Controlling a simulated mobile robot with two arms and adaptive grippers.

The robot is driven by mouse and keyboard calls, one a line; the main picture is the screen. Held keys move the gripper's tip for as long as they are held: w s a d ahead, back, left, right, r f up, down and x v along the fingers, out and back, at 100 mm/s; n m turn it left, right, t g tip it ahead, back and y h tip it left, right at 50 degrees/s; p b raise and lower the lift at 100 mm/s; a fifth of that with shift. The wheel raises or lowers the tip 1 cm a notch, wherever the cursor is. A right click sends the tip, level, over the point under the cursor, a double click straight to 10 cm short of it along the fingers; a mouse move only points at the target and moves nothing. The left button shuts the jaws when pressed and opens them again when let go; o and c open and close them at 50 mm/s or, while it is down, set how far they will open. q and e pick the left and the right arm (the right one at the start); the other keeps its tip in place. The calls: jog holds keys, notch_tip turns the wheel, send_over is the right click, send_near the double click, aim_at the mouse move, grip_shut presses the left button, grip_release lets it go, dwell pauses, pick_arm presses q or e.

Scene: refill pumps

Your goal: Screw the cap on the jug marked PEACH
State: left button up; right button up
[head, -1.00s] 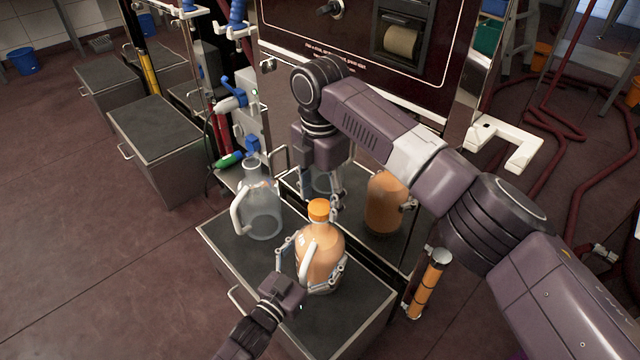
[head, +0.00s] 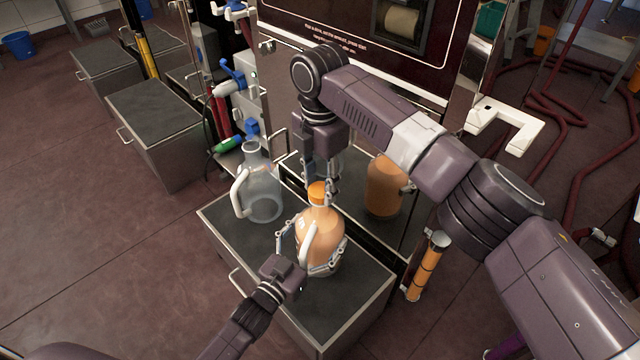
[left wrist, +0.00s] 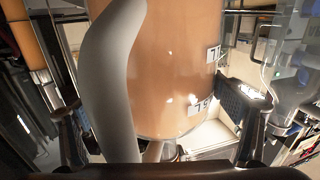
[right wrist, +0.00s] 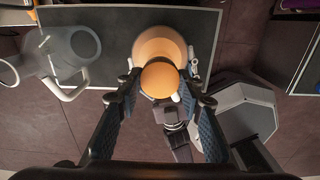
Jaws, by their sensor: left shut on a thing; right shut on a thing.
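The jug (head: 318,241) of orange-peach liquid stands upright on the dark counter top, its white handle (left wrist: 112,80) toward my left arm. Its lettering shows only in part in the left wrist view, and I cannot read the whole word. The orange cap (head: 318,193) sits at the top of the neck; it also shows in the right wrist view (right wrist: 159,78). My right gripper (head: 326,188) points down from above, shut on the cap, one finger on each side. My left gripper (head: 312,252) is shut around the jug's body, a finger along each side.
A clear, empty-looking jug (head: 262,196) stands to the left on the same counter (head: 345,305). The dispenser's mirror-like front panel rises close behind and reflects the jug. An orange cylinder (head: 428,266) stands beside the counter's right end. Hoses and blue-handled fittings (head: 232,75) are at back left.

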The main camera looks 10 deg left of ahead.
jog(key=m, duration=1.2)
jog(key=shift+a, duration=0.1)
jog(key=m, duration=1)
jog(key=shift+m, duration=0.3)
jog(key=o, duration=1.3)
jog(key=shift+r, duration=2.2)
